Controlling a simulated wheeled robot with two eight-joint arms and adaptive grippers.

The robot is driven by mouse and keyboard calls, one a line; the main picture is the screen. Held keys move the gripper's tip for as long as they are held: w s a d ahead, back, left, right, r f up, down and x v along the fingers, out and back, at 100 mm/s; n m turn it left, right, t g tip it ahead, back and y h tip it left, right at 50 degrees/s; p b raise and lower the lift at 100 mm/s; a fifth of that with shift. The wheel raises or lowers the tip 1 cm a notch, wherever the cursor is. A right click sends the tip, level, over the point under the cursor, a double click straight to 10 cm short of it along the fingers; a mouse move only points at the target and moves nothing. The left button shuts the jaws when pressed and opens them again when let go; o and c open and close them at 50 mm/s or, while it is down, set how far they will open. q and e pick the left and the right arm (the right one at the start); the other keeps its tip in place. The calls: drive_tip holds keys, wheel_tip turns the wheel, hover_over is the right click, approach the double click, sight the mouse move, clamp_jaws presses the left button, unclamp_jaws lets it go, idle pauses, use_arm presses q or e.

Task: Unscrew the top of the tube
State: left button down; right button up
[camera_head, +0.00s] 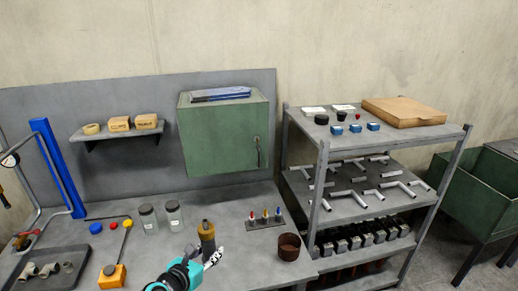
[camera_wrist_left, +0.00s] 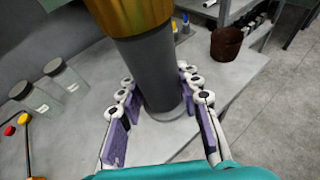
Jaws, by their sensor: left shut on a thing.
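The tube (camera_head: 207,238) stands upright on the bench in the head view, with a brownish-gold upper part. In the left wrist view its dark grey body (camera_wrist_left: 150,75) fills the middle, and its gold top (camera_wrist_left: 130,14) is cut off by the upper edge. My left gripper (camera_head: 211,259) is at the lower part of the tube. In the wrist view its fingers (camera_wrist_left: 160,92) lie on both sides of the grey body, below the gold top, shut on it. My right gripper is not in view.
Two glass jars (camera_head: 160,218) stand left of the tube. A rack of coloured-tip pieces (camera_head: 265,218) and a brown cup (camera_head: 289,246) stand to the right. A green cabinet (camera_head: 220,140) hangs behind. A loaded shelf unit (camera_head: 325,165) stands right of the bench.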

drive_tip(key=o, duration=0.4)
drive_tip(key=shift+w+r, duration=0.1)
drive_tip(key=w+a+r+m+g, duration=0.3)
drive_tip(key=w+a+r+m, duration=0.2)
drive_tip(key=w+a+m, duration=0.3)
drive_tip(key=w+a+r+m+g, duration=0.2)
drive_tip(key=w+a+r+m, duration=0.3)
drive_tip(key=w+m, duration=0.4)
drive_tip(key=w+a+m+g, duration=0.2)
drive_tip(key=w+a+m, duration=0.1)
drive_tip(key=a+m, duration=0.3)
use_arm(q)
drive_tip(key=w+d+f+m+g+h, duration=0.1)
drive_tip(key=d+f+m+g+h, duration=0.3)
drive_tip(key=d, duration=0.4)
drive_tip(key=w+d+f+m+g+h, duration=0.1)
drive_tip(key=d+f+m+g+h, duration=0.4)
drive_tip(key=d+m+g, duration=0.2)
drive_tip(key=shift+w+d+m, duration=0.15)
drive_tip(key=shift+d+m, duration=0.45)
drive_tip(key=shift+m, duration=0.3)
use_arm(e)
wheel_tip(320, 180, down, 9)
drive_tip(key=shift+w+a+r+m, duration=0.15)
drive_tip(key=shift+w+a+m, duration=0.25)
